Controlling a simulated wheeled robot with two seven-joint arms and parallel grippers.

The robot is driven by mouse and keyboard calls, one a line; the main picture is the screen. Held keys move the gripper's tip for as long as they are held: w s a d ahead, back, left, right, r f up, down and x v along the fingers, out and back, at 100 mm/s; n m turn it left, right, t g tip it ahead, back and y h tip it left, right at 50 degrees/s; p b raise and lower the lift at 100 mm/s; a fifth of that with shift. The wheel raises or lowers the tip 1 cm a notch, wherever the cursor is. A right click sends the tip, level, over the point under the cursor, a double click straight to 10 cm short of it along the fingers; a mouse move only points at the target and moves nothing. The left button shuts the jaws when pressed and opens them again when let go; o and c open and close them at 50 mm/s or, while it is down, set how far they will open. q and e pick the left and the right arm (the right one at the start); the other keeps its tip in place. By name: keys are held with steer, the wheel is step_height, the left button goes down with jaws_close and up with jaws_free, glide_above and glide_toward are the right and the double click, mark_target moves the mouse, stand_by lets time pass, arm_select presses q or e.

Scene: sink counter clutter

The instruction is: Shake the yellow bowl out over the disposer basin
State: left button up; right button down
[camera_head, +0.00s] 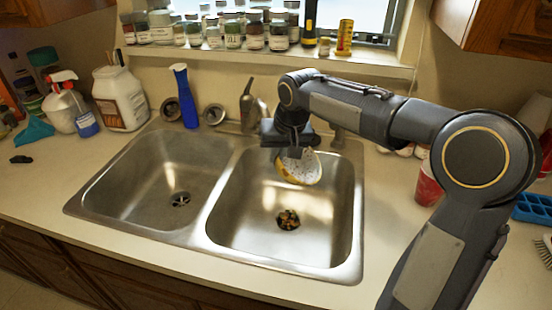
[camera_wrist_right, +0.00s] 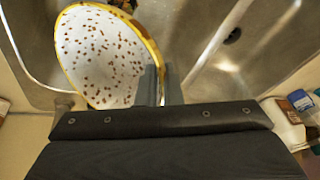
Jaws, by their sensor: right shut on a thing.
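The yellow bowl (camera_head: 301,168) is tilted above the right basin (camera_head: 335,215), its white inside showing. In the right wrist view the bowl (camera_wrist_right: 98,55) has many small brown specks across its inside. My right gripper (camera_head: 288,152) is shut on the bowl's rim; its fingers (camera_wrist_right: 161,86) show at the rim in the wrist view. The right basin's drain (camera_head: 288,220) is below the bowl and has brown bits in and around it. The left basin (camera_head: 145,185) has a metal strainer drain (camera_head: 181,199). My left gripper is not in view.
The faucet (camera_head: 250,105) stands behind the sink, near my right gripper. A red cup (camera_head: 429,185) stands right of the sink. Jars line the windowsill.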

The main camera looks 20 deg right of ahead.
steer(key=shift+s+d+r+t+y+b, duration=0.35)
steer(key=shift+r+t+y+b, duration=0.15)
steer(key=shift+b, duration=0.65)
steer(key=shift+s+d+r+t+y+b, duration=0.2)
steer(key=shift+d+r+t+y+b, duration=0.3)
steer(key=shift+b, duration=0.6)
steer(key=shift+s+d+r+m+t+y+b, duration=0.25)
steer(key=shift+t+y+b, duration=0.35)
steer(key=shift+b, duration=1.1)
steer(key=shift+s+d+m+t+y+b, duration=0.1)
steer(key=shift+s+d+t+y+b, duration=0.45)
steer(key=shift+b, duration=1.15)
steer(key=shift+w+a, duration=0.15)
steer(key=shift+a, duration=0.1)
steer(key=shift+d, duration=0.1)
